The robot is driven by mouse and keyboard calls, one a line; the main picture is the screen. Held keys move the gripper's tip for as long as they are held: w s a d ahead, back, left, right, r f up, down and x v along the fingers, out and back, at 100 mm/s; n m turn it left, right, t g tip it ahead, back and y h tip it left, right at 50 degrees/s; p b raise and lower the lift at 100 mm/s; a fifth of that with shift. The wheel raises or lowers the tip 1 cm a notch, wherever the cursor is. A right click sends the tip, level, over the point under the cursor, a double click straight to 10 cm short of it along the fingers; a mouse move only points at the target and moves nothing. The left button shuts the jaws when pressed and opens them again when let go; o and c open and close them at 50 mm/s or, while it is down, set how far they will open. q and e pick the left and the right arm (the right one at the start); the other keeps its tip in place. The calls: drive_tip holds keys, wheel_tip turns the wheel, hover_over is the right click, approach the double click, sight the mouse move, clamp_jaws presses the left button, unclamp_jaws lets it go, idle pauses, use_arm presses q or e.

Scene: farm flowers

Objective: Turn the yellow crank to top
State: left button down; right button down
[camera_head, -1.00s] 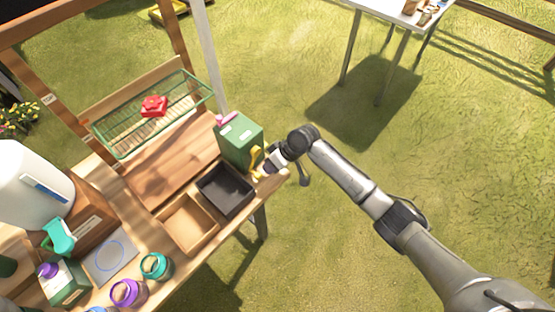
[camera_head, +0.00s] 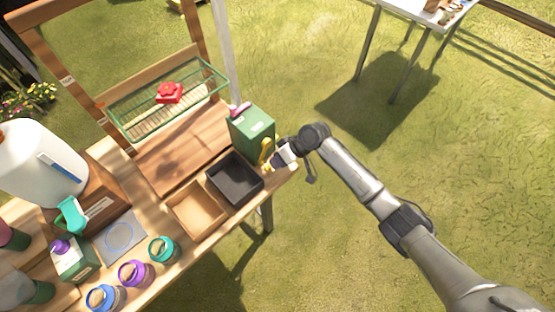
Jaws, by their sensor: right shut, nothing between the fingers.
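The yellow crank (camera_head: 265,149) is on the right side of a green box (camera_head: 250,131) at the table's right end. The crank looks roughly upright, with its upper part beside the box's side face. My right gripper (camera_head: 272,165) is right at the crank's lower part, shut with nothing between its fingers. I cannot tell whether it touches the crank. My left gripper is not in view.
A black tray (camera_head: 236,196) and a brown tray (camera_head: 172,206) lie in front of the box. A green wire basket (camera_head: 207,79) holds a red thing (camera_head: 169,93). Jars (camera_head: 162,249) stand at the front.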

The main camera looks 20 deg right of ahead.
drive_tip(key=shift+a, duration=0.1)
drive_tip(key=shift+s+a+r+m+g+y, duration=0.15)
drive_tip(key=shift+a+y, duration=0.1)
drive_tip(key=shift+y, duration=0.3)
drive_tip(key=shift+s+a+f+m+g+y, duration=0.1)
drive_tip(key=shift+a+m+g+y, duration=0.1)
drive_tip(key=shift+y, duration=0.35)
drive_tip(key=y, duration=0.1)
drive_tip(key=a+y, duration=0.1)
drive_tip(key=shift+s+r+m+g+y, duration=0.15)
drive_tip(key=shift+r+m+g+y, duration=0.1)
drive_tip(key=shift+g+y, duration=0.1)
drive_tip(key=y, duration=0.1)
drive_tip(key=a+m+y+b, duration=0.1)
drive_tip(key=r+y+b, duration=0.1)
drive_tip(key=shift+s+a+g+y, duration=0.2)
drive_tip(key=shift+s+g+y, duration=0.1)
drive_tip(key=shift+y, duration=0.05)
drive_tip(key=y+b, duration=0.1)
drive_tip(key=r+m+y, duration=0.1)
drive_tip(key=shift+s+a+r+y+b, duration=0.1)
drive_tip(key=shift+s+a+y+b, duration=0.05)
drive_tip(key=shift+a+y+b, duration=0.2)
drive_tip(key=shift+r+m+y+b, duration=0.4)
drive_tip(key=shift+m+y, duration=0.2)
drive_tip(key=shift+y, duration=0.05)
